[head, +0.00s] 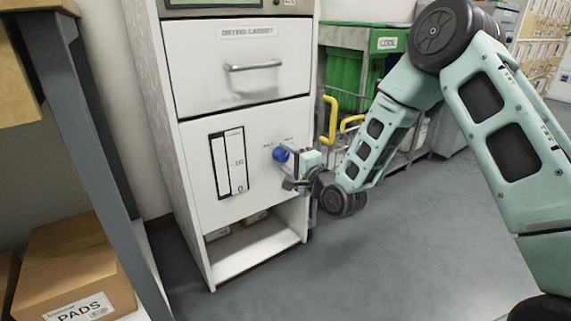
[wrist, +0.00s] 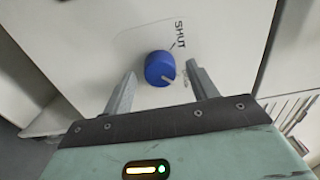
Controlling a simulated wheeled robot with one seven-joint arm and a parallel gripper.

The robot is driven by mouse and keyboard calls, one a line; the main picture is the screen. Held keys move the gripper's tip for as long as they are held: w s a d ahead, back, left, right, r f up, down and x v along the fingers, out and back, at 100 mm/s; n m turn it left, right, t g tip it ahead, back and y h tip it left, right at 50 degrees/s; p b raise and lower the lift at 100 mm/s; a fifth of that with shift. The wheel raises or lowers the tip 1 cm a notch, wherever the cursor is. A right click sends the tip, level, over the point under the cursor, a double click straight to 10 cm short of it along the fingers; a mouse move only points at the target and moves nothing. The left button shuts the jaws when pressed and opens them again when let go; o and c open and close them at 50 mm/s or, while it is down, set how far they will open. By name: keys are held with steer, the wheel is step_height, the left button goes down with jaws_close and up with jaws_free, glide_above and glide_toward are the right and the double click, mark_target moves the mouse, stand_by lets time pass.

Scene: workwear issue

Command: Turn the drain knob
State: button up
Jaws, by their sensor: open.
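The blue drain knob (head: 281,154) sits on the white front panel of the drying cabinet (head: 205,130), right of the level gauge. In the wrist view the knob (wrist: 160,68) is round, with a pale pointer mark at its lower right. The word SHUT is printed on the panel above and to its right. My gripper (wrist: 160,80) is open, one finger on each side of the knob's lower part. I cannot tell whether either finger touches it. In the head view my gripper (head: 291,172) is close to the panel and partly hides the area beside the knob.
A drawer with a metal handle (head: 252,67) is above the knob, and an open shelf (head: 255,250) is below. A green cart with yellow handles (head: 330,118) stands right of the cabinet. A bench leg (head: 85,130) and a cardboard box (head: 75,270) are at left. Grey floor is clear in front.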

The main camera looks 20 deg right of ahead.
steer(key=shift+w+a, duration=0.2)
steer(key=shift+w, duration=0.35)
steer(key=c, duration=1)
